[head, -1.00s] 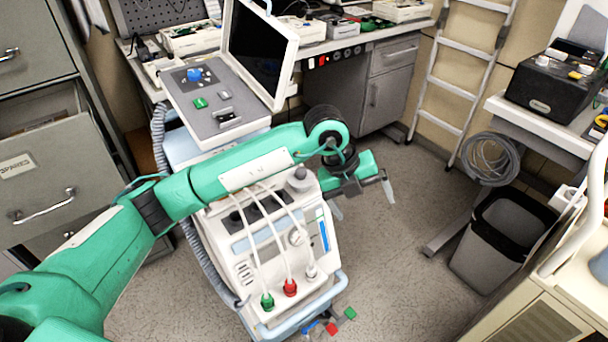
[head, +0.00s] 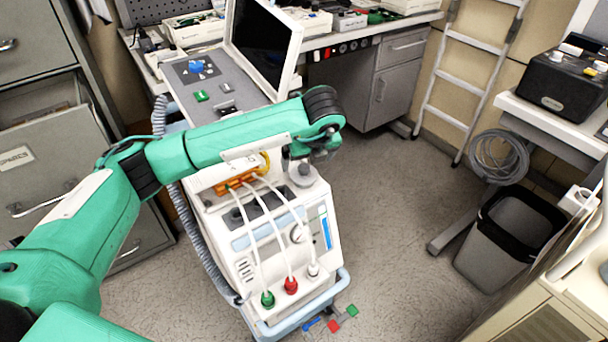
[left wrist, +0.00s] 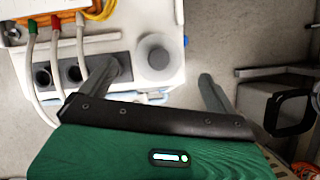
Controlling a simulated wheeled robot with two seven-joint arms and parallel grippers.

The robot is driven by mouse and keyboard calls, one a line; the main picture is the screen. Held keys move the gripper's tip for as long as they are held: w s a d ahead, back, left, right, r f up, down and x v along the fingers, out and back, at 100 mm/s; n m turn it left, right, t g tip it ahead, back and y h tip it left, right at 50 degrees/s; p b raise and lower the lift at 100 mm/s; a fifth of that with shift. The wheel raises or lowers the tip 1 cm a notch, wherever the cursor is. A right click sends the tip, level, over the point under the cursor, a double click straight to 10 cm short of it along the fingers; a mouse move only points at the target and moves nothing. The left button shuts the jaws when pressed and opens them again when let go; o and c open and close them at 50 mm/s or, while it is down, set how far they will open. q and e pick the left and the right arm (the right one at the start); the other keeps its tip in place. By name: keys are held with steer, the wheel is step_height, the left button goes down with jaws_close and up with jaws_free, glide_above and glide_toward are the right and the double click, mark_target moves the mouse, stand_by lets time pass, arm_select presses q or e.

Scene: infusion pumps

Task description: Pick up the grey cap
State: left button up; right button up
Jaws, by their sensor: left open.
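The grey cap (head: 303,174) is a round grey piece on the top right corner of the white pump unit (head: 326,215). In the left wrist view the cap (left wrist: 154,56) shows between the lines of my two fingers. My left gripper (left wrist: 162,72) is open and empty, with one finger on each side of the cap in that view. Whether the fingers are level with it or above it, I cannot tell. In the head view my left forearm hides most of the gripper; a grey finger shows just beside the cap. My right gripper is not in view.
White cables run to green, red and white plugs (head: 290,286) on the pump unit's front. Orange cable (head: 236,182) lies behind its sockets. A grey panel with a blue knob (head: 197,68) stands behind. A bin (head: 510,240) and clear floor are on the right.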

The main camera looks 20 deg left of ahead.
mark_target(304, 168)
arm_select(q)
steer(key=x, duration=0.5)
steer(key=shift+a+f, duration=0.1)
steer(key=shift+f, duration=0.05)
steer(key=c, duration=1.1)
